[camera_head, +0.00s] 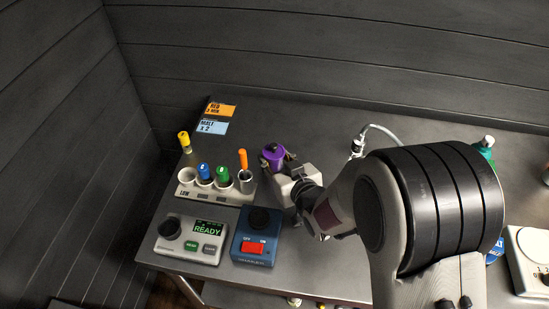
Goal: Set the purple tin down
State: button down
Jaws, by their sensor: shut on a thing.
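The purple tin (274,153) is near the middle of the table, behind and to the right of the rack with coloured pieces. My gripper (277,160) is shut on the tin, reaching in from the right. The tin looks about upright, with a dark knob on its top. I cannot tell whether its bottom touches the table (318,135), as the gripper and the view from above hide it.
A pale rack (189,189) holds blue, green and orange-topped pieces; a yellow-topped piece (184,141) stands behind it. A READY control box (189,240) and a blue switch box (253,245) are in front. Cards (213,128) lie back left. A curved tap (366,138) stands right.

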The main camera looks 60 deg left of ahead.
aim_at(278, 167)
jog(key=shift+d+f, duration=0.1)
jog(key=shift+f, duration=0.6)
jog(key=c, duration=1.3)
grip_release()
jog(key=shift+s+f, duration=0.1)
jog(key=shift+d, duration=0.65)
jog(key=shift+v, duration=0.85)
jog(key=shift+a+r+v, duration=0.15)
jog(key=shift+r+v, duration=0.2)
jog(key=shift+v, duration=1.25)
jog(key=shift+a+r+v, duration=0.15)
jog(key=shift+r+v, duration=0.2)
jog(key=shift+v, duration=1.2)
jog(key=shift+a+r+v, duration=0.1)
jog(key=shift+r+v, duration=0.2)
jog(key=shift+v, duration=1.3)
